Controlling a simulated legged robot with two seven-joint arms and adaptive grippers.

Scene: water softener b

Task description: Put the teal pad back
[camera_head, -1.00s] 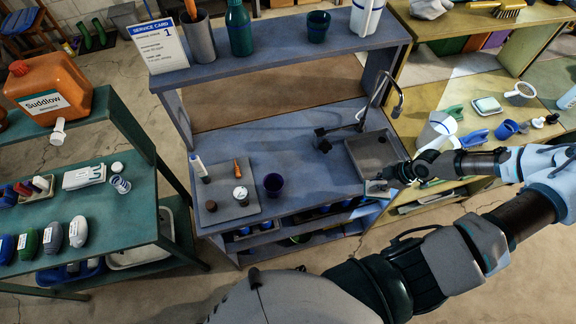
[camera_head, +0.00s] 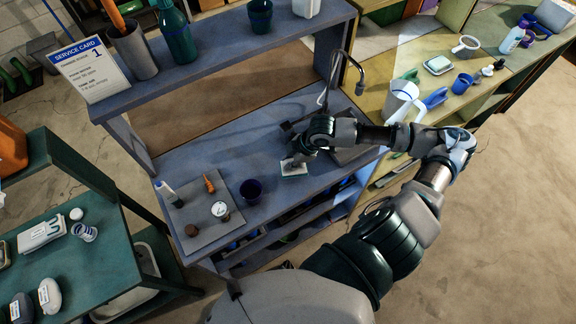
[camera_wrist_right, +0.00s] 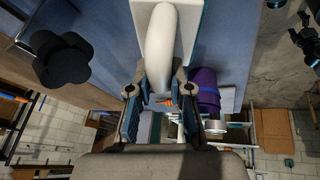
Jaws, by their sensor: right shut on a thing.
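My right gripper (camera_head: 297,158) is over the blue bench, just left of the sink. In the right wrist view its fingers (camera_wrist_right: 163,90) are shut on the pale, curved handle (camera_wrist_right: 160,45) of a flat pad. The pad (camera_head: 293,169) shows in the head view as a small white slab with a teal edge; its teal rim also shows in the right wrist view. I take it to be the teal pad. I cannot tell whether it touches the bench top. My left gripper is out of view.
A dark blue cup (camera_head: 251,191) stands left of the pad, beside a grey mat (camera_head: 205,231) holding several small items. The tap (camera_head: 340,70) rises behind my right gripper. Bare blue bench top (camera_head: 205,155) lies behind the mat.

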